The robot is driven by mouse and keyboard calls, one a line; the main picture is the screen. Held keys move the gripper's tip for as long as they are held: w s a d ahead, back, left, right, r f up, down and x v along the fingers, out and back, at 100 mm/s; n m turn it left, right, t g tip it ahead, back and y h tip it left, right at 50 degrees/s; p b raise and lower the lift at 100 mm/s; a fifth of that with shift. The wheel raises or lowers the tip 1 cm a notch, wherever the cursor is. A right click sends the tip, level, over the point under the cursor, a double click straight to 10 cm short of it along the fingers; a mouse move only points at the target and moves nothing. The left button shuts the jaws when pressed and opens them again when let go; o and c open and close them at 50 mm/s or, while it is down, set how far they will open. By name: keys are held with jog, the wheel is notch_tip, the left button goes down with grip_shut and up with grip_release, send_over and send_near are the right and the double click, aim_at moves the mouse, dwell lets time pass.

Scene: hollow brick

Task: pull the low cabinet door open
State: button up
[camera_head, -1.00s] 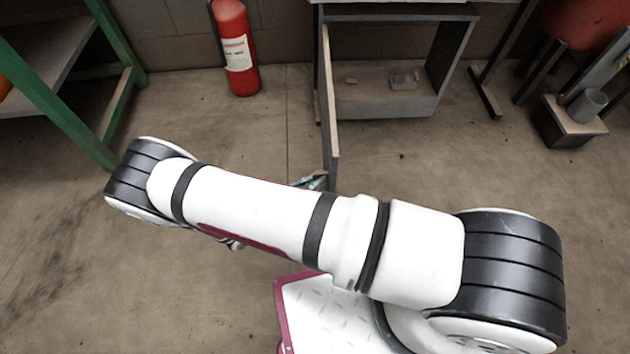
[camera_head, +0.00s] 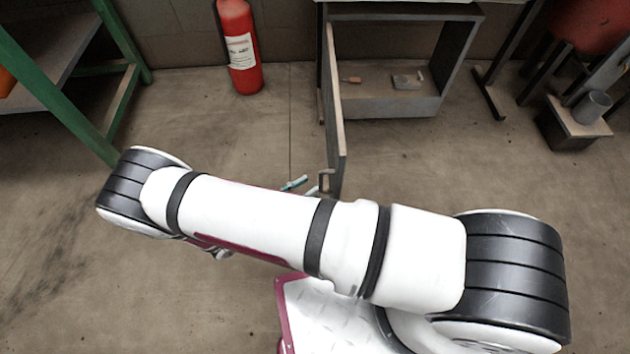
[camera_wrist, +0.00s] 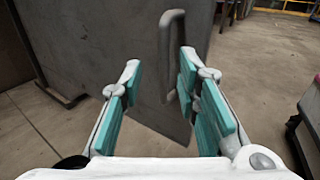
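The low cabinet (camera_head: 390,104) stands at the back, and its door (camera_head: 336,110) is swung wide open toward me, seen nearly edge-on. The door handle (camera_head: 325,181) is near the door's front edge. In the wrist view the door (camera_wrist: 100,45) is a grey panel, and its bar handle (camera_wrist: 172,55) stands upright close to the right finger. My gripper (camera_wrist: 162,82) is open, its teal pads apart and not clamped on the handle. I cannot tell whether the right finger touches the handle. In the head view the gripper (camera_head: 303,187) is mostly hidden behind my arm.
A red fire extinguisher (camera_head: 239,50) stands by the wall, left of the cabinet. A green-framed shelf (camera_head: 75,95) is at the left. A stand with a grey cup (camera_head: 592,106) is at the right. Small items (camera_head: 405,81) lie inside the cabinet. The floor left of the door is clear.

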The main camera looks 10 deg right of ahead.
jog(key=v, duration=0.7)
jog(key=shift+a, duration=0.3)
jog(key=shift+s, duration=0.1)
